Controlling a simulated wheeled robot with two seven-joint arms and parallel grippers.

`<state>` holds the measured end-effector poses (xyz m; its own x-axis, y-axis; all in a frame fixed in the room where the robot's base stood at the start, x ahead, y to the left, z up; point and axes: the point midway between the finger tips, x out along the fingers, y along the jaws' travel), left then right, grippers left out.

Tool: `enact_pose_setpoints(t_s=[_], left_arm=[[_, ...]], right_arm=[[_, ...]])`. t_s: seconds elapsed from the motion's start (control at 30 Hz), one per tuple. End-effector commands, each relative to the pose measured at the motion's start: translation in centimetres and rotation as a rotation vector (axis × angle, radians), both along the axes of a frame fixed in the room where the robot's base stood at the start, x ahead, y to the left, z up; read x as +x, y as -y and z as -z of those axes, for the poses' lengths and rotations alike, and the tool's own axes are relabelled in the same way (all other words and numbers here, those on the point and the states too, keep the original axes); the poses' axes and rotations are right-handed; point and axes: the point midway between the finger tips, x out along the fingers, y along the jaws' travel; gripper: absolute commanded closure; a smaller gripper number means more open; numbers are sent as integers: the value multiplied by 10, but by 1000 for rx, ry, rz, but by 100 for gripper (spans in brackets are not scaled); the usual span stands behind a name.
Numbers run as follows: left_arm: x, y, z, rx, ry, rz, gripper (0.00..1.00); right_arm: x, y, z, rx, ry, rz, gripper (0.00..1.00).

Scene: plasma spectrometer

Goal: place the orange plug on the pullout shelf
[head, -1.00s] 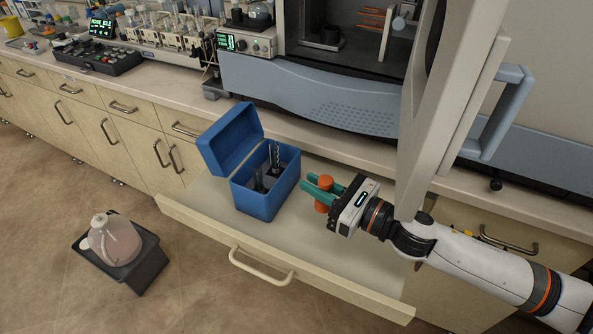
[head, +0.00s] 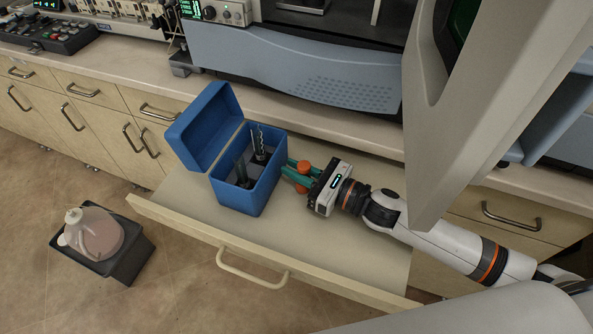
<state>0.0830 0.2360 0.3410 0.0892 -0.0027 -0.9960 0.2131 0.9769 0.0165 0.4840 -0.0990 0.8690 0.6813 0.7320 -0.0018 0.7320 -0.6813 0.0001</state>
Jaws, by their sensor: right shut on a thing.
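The orange plug (head: 303,169) is between the green fingers of my right gripper (head: 298,174), which is shut on it. Its top and lower side show beside the fingers. The gripper is low over the pullout shelf (head: 320,236), just right of the blue box; I cannot tell whether the plug touches the shelf. The shelf is pulled out below the counter. My left gripper is not in view.
An open blue box (head: 243,197) with dark tool-like pieces stands on the shelf. Bare shelf lies in front of the gripper. The instrument's open door (head: 470,110) hangs above my right arm. A jug (head: 92,234) in a dark tray is on the floor.

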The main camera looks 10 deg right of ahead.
Motion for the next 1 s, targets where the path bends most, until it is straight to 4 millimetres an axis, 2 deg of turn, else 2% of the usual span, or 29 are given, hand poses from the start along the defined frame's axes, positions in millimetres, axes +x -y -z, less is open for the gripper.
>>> enact_pose_setpoints(t_s=[0.13,0.43,0.47,0.57,0.6,0.83,0.97,1.0], left_arm=[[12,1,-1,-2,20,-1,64],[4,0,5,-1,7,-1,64],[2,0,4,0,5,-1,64],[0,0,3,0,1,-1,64],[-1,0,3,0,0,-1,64],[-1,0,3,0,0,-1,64],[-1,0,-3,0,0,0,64],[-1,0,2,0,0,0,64]], right_arm=[[0,0,5,0,1,0,100],[0,0,10,1,1,-1,100],[0,0,9,1,1,-1,82],[0,0,8,1,1,-1,65],[0,0,8,1,1,-1,63],[0,0,8,1,1,-1,63],[0,0,1,0,1,-1,63],[-4,4,6,0,-1,0,63]])
